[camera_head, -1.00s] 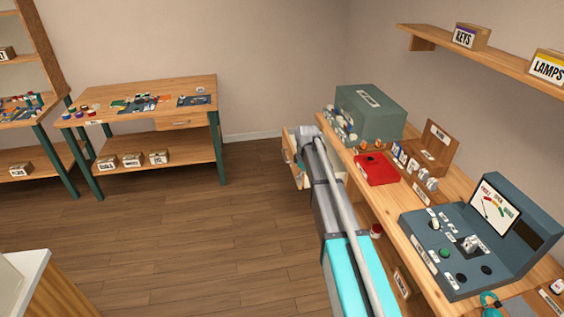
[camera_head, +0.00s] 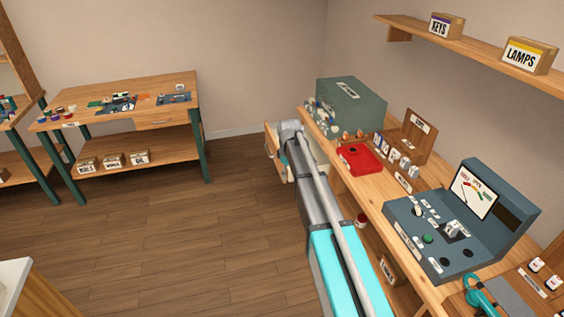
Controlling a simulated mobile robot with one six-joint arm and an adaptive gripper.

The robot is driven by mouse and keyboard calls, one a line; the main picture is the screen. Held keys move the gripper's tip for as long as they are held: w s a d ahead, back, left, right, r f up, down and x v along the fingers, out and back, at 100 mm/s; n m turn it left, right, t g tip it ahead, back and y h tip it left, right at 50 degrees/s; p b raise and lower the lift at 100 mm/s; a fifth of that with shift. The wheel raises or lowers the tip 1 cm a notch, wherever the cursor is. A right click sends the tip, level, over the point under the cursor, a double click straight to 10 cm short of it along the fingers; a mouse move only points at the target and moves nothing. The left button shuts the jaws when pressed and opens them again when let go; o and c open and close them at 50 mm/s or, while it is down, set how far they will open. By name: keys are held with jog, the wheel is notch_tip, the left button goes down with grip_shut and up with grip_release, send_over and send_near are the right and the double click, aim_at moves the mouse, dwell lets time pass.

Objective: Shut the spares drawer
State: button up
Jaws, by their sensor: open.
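A wooden drawer (camera_head: 271,143) sticks out from the left side of the right-hand workbench (camera_head: 424,190), near its far end. Its wooden front and part of its pale inside show to the left of my arm; any label on it is too small to read. My grey and turquoise arm reaches over it and covers most of the drawer. My gripper is hidden behind the arm, so I cannot see its fingers or whether they touch the drawer.
A green-grey cabinet (camera_head: 350,103), a red tray (camera_head: 360,159) and a blue-grey meter console (camera_head: 462,222) stand on the right bench. A shelf (camera_head: 403,30) hangs above. Another bench (camera_head: 160,92) stands at the back left. The wooden floor (camera_head: 215,235) between is clear.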

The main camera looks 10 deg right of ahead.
jog(key=s+m, duration=0.1)
jog(key=s, duration=0.2)
jog(key=s+d+m, duration=0.1)
jog(key=s, duration=0.3)
jog(key=s+m, duration=0.1)
jog(key=s, duration=0.3)
jog(key=shift+d+m, duration=0.15)
jog(key=shift+m, duration=0.15)
grip_shut()
jog(key=s+d+m, duration=0.1)
jog(key=s+m, duration=0.6)
jog(key=s, duration=1.1)
jog(key=shift+d, duration=0.4)
jog(key=shift+s, duration=0.1)
